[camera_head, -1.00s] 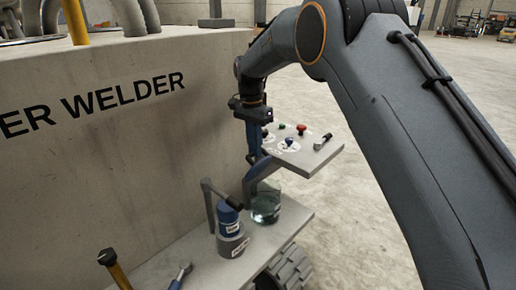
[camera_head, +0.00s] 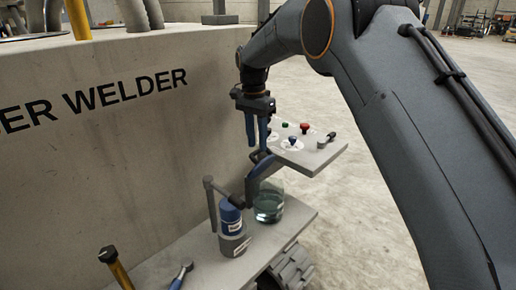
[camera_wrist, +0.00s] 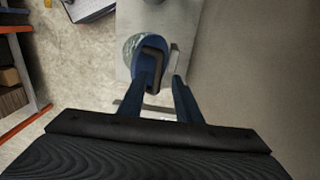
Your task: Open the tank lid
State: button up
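The tank is a clear glass vessel (camera_head: 269,207) with bluish liquid, standing on the grey ledge. Its blue lid (camera_head: 262,174) is tilted up steeply at the vessel's left side, so the lid stands open. In the wrist view, the lid (camera_wrist: 147,77), with a dark looped handle, covers part of the round glass vessel (camera_wrist: 131,47). My gripper (camera_head: 257,146) points down just above the lid, its two blue fingers apart and nothing between them. It also shows open in the wrist view (camera_wrist: 160,92). Contact with the lid cannot be told.
A control panel (camera_head: 312,155) with coloured knobs juts out right of my gripper. A blue-and-grey cylinder (camera_head: 232,238) with a dark lever stands left of the tank. The concrete welder wall (camera_head: 150,150) rises behind. Open floor (camera_head: 320,235) lies to the right.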

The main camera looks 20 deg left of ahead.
jog(key=shift+a+r+b, duration=0.2)
jog(key=shift+r+b, duration=0.4)
jog(key=shift+r, duration=2.05)
jog(key=shift+d, duration=0.1)
jog(key=c, duration=0.7)
jog(key=shift+d+r+t, duration=0.1)
jog(key=shift+d+t, duration=0.05)
jog(key=shift+t, duration=0.25)
grip_shut()
jog(key=s+d+r+t+y, duration=0.1)
jog(key=s+d+t, duration=0.2)
jog(key=t, duration=0.1)
jog(key=n+t+y, duration=0.1)
jog(key=t+y, duration=0.1)
jog(key=y, duration=0.1)
send_near(257, 163)
notch_tip(257, 163, up, 3)
jog(key=w, duration=0.2)
jog(key=x, duration=0.6)
jog(key=d+x, duration=0.1)
jog(key=x, duration=0.2)
jog(key=shift+w+f+p, duration=0.15)
jog(key=shift+p, duration=0.2)
